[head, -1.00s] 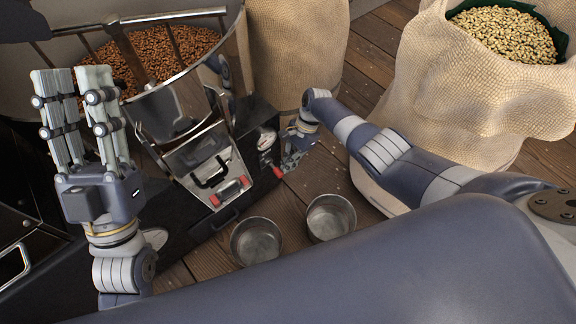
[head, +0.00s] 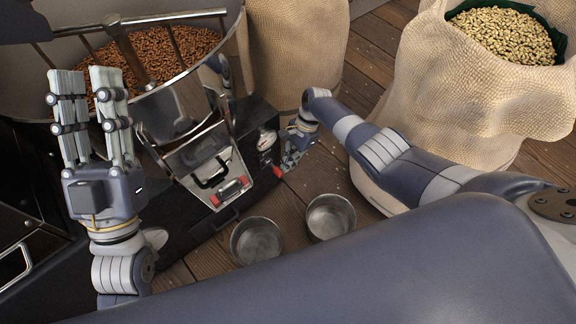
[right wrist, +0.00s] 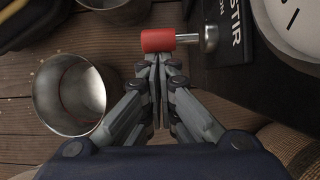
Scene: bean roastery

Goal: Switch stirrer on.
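The stirrer switch is a lever with a red handle (right wrist: 158,40) on a metal stem, beside a black plate marked STIR (right wrist: 236,30) in the right wrist view. Its red end (head: 278,172) also shows in the head view, low on the roaster's front beside a round gauge (head: 266,140). My right gripper (right wrist: 160,60) is shut with nothing between its fingers. Its fingertips are right at the red handle; whether they touch it I cannot tell. My left gripper (head: 87,76) is open and empty, raised in front of the bean-filled cooling tray (head: 40,82).
Two metal cups (head: 257,240) (head: 331,217) stand on the wooden floor below the roaster. Burlap sacks (head: 470,75) (head: 298,50) stand behind and to the right of my right arm.

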